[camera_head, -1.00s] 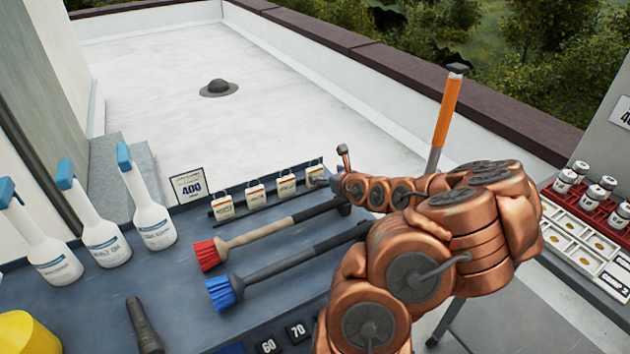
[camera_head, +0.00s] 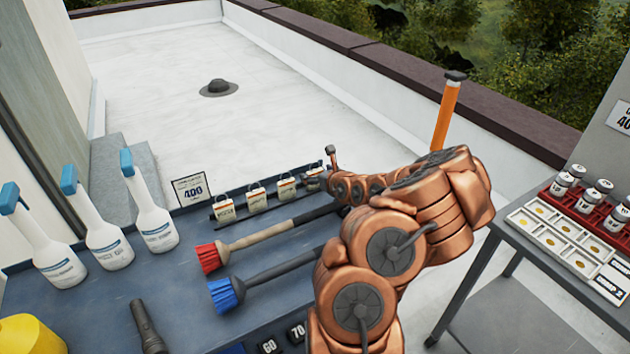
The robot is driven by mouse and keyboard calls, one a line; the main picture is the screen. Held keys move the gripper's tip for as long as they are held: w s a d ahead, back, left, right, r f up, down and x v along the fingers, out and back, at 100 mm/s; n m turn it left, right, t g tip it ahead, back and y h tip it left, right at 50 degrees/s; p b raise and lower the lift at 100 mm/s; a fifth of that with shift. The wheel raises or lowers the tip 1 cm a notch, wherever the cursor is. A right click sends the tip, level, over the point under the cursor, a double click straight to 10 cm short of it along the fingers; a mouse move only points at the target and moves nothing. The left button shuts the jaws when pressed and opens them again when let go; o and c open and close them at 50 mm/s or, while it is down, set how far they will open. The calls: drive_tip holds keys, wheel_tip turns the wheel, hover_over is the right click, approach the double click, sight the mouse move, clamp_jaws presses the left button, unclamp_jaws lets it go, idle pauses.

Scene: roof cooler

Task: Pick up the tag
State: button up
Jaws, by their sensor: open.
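Several small cream tags with dark print and an orange band stand in a row on a dark rack at the table's back edge. From the left they are a first tag (camera_head: 224,211), a second tag (camera_head: 257,201) and a third tag (camera_head: 287,189). A last tag (camera_head: 313,177) at the right end is partly covered by my gripper (camera_head: 320,172). My gripper is open at that right-end tag, coming from the right. Whether a finger touches the tag cannot be told. Which tag the task means is not shown.
Red (camera_head: 208,258) and blue (camera_head: 226,293) brushes lie just in front of the rack. A second table (camera_head: 545,270) holds jars at right.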

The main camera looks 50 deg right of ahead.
drive_tip(key=shift+w+d+f, duration=0.15)
drive_tip(key=shift+w+f, duration=0.15)
drive_tip(key=shift+w, duration=0.35)
drive_tip(key=shift+c, duration=0.2)
drive_tip(key=c, duration=1.2)
drive_tip(key=shift+r, duration=0.1)
drive_tip(key=shift+r+b, duration=0.95)
drive_tip(key=shift+r, duration=4)
